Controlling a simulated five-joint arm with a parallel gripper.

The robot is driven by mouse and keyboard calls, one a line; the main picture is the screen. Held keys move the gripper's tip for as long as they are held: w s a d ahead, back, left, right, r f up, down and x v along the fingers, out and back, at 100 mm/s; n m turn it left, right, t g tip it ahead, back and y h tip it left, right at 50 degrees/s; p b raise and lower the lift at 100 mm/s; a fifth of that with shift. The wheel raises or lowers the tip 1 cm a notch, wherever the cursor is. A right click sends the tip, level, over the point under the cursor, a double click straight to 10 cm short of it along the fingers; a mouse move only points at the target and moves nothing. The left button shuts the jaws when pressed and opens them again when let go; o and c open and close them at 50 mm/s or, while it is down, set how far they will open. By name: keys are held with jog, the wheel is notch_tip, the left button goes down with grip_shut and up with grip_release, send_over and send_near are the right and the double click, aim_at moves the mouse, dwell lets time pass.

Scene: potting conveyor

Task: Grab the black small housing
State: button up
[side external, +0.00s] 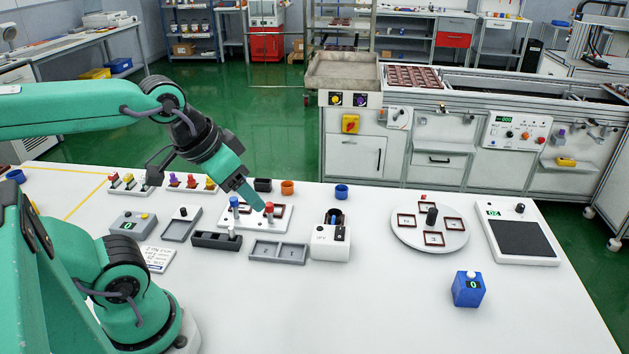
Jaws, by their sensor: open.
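A short black cup-like housing (263,185) stands on the white table, behind the white fixture plate and left of a small orange housing (287,187). I take it to be the black small housing. My gripper (257,203) points down and to the right, in front of the black housing in the picture and over the white fixture plate (262,224). It is open, with nothing seen between its jaws. The gap between the jaws is hard to make out from this side. The housing looks apart from the gripper.
A blue housing (341,191) stands further right. Pegs with blue and red tops rise from the fixture plate near my gripper. A grey two-part tray (278,252), a white device (331,240) and a round turntable (459,239) stand nearby. The front right of the table is mostly clear around a blue box (468,290).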

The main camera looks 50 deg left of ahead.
jog(key=shift+w, duration=0.1)
jog(key=n+g, duration=0.5)
jog(key=g, duration=0.1)
send_over(334, 210)
jog(key=s+d, duration=0.1)
jog(key=d, duration=0.1)
notch_tip(334, 210, down, 16)
jog(key=shift+s+a+r, duration=0.2)
jog(key=shift+r, duration=0.05)
jog(key=shift+f, duration=1.3)
jog(key=shift+f, duration=0.1)
jog(key=shift+f, duration=2.45)
